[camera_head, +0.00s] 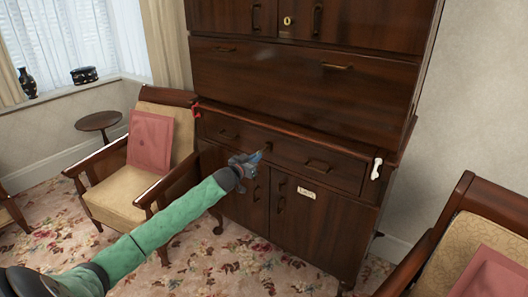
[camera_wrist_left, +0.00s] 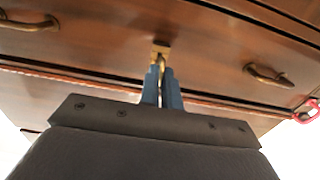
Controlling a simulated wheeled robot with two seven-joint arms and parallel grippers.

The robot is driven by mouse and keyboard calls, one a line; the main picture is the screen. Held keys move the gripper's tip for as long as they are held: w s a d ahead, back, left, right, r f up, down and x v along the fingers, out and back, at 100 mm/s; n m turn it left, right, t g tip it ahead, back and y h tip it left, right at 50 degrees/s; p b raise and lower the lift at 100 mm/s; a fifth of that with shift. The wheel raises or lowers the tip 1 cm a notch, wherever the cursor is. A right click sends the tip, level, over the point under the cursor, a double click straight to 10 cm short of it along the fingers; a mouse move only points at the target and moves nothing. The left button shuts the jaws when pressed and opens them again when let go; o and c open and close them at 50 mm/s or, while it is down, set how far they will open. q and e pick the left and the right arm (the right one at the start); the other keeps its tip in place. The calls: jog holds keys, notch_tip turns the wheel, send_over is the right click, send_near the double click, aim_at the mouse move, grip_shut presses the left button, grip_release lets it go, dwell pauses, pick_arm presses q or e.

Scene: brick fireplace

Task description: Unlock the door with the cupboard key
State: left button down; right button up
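The dark wooden cupboard (camera_head: 290,80) stands in the middle of the head view. Its upper door carries a round brass lock (camera_head: 287,20). My left gripper (camera_head: 264,154) is at the front of the middle drawer (camera_head: 330,158). In the left wrist view its two blue fingers (camera_wrist_left: 161,80) are close together around a small brass piece, apparently the key (camera_wrist_left: 161,62). The key meets a brass lock plate (camera_wrist_left: 160,48) on the drawer front. The fingers hide most of the key. My right gripper is not in view.
A red object (camera_head: 196,111) and a white object (camera_head: 376,168) are at the cupboard's left and right edges. A small label (camera_head: 306,193) is on a lower door. Armchairs stand left (camera_head: 125,185) and right (camera_head: 480,240). Flowered carpet (camera_head: 235,260) is open in front.

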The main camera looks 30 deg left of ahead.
pick_arm(q)
jog(key=shift+s+p, duration=0.35)
jog(key=shift+s, duration=0.1)
jog(key=shift+s, duration=0.35)
